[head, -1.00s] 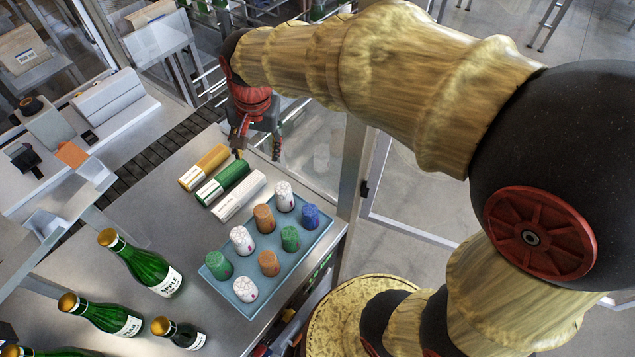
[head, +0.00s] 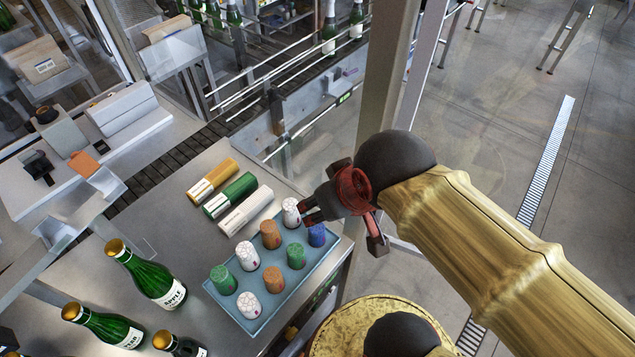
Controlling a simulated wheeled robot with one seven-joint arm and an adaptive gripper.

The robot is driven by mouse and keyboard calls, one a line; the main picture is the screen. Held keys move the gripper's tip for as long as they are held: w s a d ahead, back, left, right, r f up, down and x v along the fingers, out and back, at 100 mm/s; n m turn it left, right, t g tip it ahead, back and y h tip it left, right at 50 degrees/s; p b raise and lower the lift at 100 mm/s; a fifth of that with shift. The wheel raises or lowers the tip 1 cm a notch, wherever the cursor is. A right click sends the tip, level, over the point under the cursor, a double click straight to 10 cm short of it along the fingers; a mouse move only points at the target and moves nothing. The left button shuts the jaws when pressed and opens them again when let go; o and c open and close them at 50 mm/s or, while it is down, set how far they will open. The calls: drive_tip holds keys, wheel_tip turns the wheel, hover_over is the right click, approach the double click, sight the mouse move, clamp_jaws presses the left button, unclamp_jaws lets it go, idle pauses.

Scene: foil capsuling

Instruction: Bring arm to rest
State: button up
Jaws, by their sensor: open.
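My gripper (head: 306,212) is in the head view at the right end of the tray. Its dark fingers are open and point left, with nothing seen between them. In the picture the fingers overlap the right part of the blue tray (head: 268,309), beside a white capsule stack (head: 291,211) and above a blue one (head: 317,235). I cannot tell how high they are above these. My arm (head: 500,250) reaches in from the lower right.
The tray also holds brown, green and white stacks. Yellow, green and white foil tubes (head: 246,212) lie behind it. Green bottles (head: 146,275) stand at the left of the grey table. A metal post (head: 385,80) rises behind my gripper. Open floor (head: 480,130) lies right.

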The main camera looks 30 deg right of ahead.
wheel_tip(320, 180, down, 11)
drive_tip(key=b, duration=1.1)
